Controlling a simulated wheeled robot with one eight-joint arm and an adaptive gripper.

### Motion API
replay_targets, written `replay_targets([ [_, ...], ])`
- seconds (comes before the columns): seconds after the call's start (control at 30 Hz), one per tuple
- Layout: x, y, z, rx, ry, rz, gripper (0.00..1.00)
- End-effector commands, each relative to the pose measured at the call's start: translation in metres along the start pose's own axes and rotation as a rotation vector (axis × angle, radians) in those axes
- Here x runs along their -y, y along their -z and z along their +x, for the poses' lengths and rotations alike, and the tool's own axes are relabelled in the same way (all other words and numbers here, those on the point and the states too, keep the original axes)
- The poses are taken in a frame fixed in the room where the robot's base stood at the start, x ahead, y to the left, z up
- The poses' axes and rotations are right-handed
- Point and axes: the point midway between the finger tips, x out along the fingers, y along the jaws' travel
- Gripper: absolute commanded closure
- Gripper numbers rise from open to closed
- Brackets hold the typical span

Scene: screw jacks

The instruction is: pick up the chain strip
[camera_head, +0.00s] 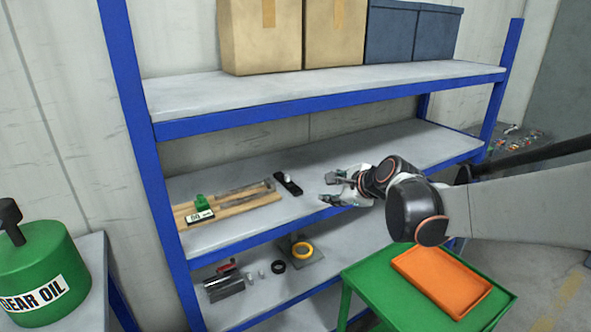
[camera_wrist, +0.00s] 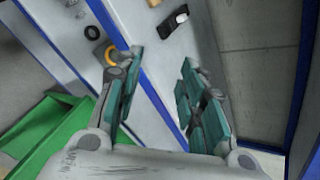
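On the middle shelf in the head view lies a short black strip (camera_head: 288,184) with a small pale piece on it. It may be the chain strip, but links are too small to make out. It also shows near the top of the wrist view (camera_wrist: 168,26). Left of it, a long grey-brown strip (camera_head: 243,190) lies along a wooden board (camera_head: 240,204). My gripper (camera_head: 328,190) is to the right of the black strip, apart from it, near the shelf's front edge. Its two teal-padded fingers are spread with nothing between them in the wrist view (camera_wrist: 161,62).
The blue-edged shelf (camera_head: 330,210) has bare surface behind my gripper. A green item (camera_head: 202,203) stands at the board's left end. Below are a yellow ring (camera_head: 302,250) and a black ring (camera_head: 278,267). A green table (camera_head: 375,285) with an orange tray (camera_head: 441,281) stands in front.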

Motion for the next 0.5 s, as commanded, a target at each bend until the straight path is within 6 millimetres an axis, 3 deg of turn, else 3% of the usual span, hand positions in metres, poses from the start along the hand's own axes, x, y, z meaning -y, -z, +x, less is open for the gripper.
replay_targets([
  [0.1,0.021,-0.008,0.039,0.054,0.023,0.237,0.63],
  [0.3,0.037,-0.013,0.097,0.143,0.038,0.614,0.63],
  [0.5,0.041,-0.012,0.131,0.198,0.035,0.846,0.63],
])
